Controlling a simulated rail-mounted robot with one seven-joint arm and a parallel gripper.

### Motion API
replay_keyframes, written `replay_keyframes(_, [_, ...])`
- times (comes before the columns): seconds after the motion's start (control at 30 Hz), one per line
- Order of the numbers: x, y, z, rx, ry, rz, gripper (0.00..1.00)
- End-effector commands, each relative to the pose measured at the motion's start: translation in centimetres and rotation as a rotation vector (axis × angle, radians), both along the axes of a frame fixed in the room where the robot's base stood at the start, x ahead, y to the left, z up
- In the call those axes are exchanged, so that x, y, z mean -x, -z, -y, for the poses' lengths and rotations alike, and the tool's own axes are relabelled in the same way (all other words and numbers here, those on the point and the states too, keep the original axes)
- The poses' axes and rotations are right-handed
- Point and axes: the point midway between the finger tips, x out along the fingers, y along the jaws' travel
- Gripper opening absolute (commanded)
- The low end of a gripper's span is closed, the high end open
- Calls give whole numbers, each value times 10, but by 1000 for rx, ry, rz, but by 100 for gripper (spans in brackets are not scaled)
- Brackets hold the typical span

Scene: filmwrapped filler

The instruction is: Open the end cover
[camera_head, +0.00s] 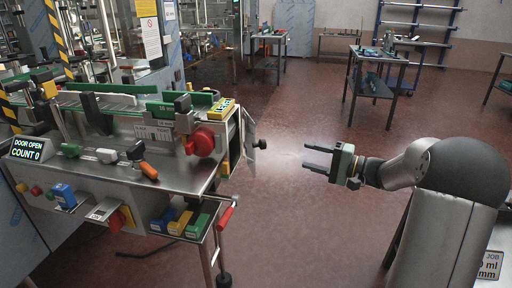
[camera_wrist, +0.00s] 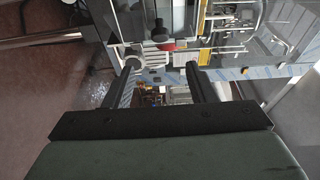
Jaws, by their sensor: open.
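The end cover (camera_head: 250,128) is a thin grey plate at the right end of the filling machine, seen nearly edge-on. A black knob (camera_head: 261,144) sticks out from it to the right. I cannot tell whether the cover stands fully shut. My gripper (camera_head: 306,158) is open and empty, to the right of the knob with a clear gap, its fingers pointing at the machine. In the wrist view the black knob (camera_wrist: 160,32) shows ahead of the gripper (camera_wrist: 162,65), roughly centred between the fingers and beyond their tips.
A display (camera_head: 29,149) on the machine reads "DOOR OPEN COUNT 0". A red knob (camera_head: 202,142) sits on the machine's end. A lower shelf (camera_head: 207,234) holds coloured boxes and a red handle (camera_head: 225,217). Side tables (camera_head: 385,55) stand far back. The floor between gripper and machine is clear.

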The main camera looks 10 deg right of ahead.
Motion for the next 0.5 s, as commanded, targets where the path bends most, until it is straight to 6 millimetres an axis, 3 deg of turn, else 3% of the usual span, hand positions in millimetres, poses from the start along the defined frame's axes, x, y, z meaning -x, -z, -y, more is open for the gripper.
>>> replay_keyframes(0.5, [-66, -1, -91, -3, -7, 0, 51])
